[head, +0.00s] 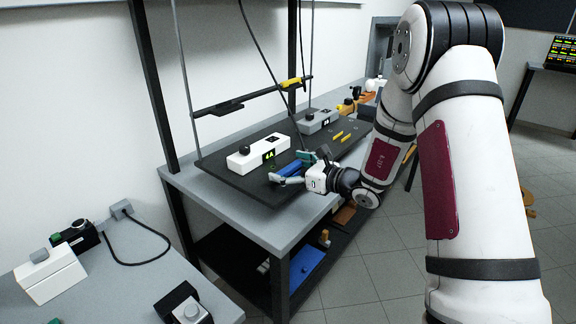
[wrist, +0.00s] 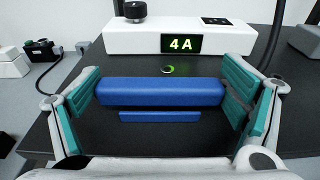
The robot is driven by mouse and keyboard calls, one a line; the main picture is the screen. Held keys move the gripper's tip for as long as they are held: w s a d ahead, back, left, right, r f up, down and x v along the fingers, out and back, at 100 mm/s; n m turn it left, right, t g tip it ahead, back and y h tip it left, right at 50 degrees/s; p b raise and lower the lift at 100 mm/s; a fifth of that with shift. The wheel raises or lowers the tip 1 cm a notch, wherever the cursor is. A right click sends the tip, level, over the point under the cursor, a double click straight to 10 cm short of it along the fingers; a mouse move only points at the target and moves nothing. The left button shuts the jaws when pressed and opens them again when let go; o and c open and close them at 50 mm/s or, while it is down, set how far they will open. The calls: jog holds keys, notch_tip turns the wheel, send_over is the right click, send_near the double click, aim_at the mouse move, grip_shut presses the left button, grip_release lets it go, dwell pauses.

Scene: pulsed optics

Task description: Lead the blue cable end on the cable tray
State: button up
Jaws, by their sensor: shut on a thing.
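A blue bar (wrist: 160,91), seemingly the blue cable end, lies between the teal pads of my gripper (wrist: 162,98), which is shut on it end to end. It also shows in the head view (head: 291,170), just above or on the black board (head: 225,171). A thinner blue strip (wrist: 160,116) shows below the bar; I cannot tell whether it is part of it. No cable is visible leading from the bar. The cable tray is not clearly identifiable; a dark rail (head: 253,93) hangs above the board, with a black plate and a yellow piece on it.
A white box (head: 258,152) with a green "4A" display stands just beyond my gripper. A grey box (head: 318,121) and small yellow pieces (head: 341,135) lie farther back. Dark cables and hanging rods come down over the board. A grey side table (head: 150,275) stands front left.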

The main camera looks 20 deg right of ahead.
jog(key=shift+f, duration=0.4)
dwell(0.6)
jog(key=o, duration=1.6)
jog(key=shift+c, duration=0.2)
jog(key=shift+s+d, duration=0.1)
jog(key=v, duration=1.1)
jog(key=shift+s+d, duration=0.2)
jog(key=shift+s, duration=0.15)
jog(key=shift+r, duration=0.1)
